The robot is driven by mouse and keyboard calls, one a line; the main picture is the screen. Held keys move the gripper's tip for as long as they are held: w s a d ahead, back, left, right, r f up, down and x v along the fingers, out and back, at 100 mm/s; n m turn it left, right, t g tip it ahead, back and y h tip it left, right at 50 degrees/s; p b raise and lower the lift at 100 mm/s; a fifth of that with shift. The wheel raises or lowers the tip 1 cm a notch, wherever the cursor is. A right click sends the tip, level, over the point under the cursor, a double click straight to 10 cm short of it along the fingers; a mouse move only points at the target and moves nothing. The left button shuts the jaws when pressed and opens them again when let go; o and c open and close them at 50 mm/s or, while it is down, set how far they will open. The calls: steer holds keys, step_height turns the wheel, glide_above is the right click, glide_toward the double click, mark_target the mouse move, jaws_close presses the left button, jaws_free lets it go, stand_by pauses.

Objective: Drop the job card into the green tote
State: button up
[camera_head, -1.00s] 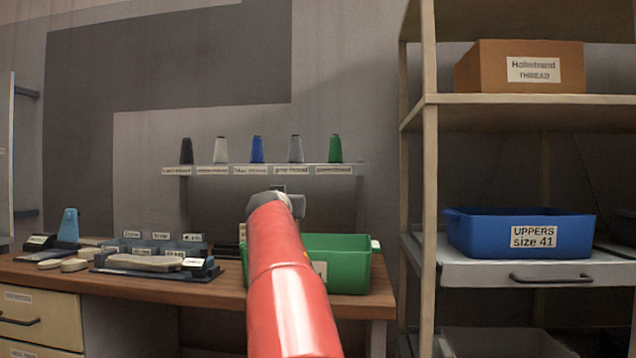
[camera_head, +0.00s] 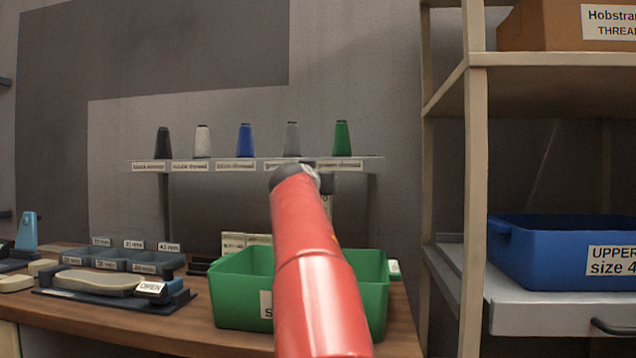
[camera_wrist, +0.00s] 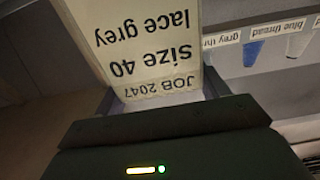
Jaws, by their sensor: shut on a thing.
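The job card (camera_wrist: 140,40) fills the upper middle of the wrist view, upside down there, reading "JOB 2047, size 40, lace grey". My gripper (camera_wrist: 150,98) is shut on its near edge; its fingertips are mostly hidden. The green tote (camera_head: 238,290) stands on the wooden bench in the head view, with a partly hidden label on its front. My red arm reaches up in front of the tote and hides its middle. The gripper and card are mostly hidden behind the arm's end in the head view.
A thread shelf (camera_head: 225,165) with several cones is on the wall behind the tote. A sorting tray (camera_head: 125,258) and a last holder (camera_head: 110,285) stand left of the tote. A shelving rack (camera_head: 475,180) with a blue bin (camera_head: 560,250) is on the right.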

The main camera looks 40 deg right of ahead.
step_height(320, 180, down, 6)
steer(key=b, duration=0.5)
steer(key=shift+a, duration=0.1)
steer(key=shift+r, duration=0.1)
steer(key=o, duration=1.3)
steer(key=b+v, duration=0.3)
steer(key=v, duration=0.5)
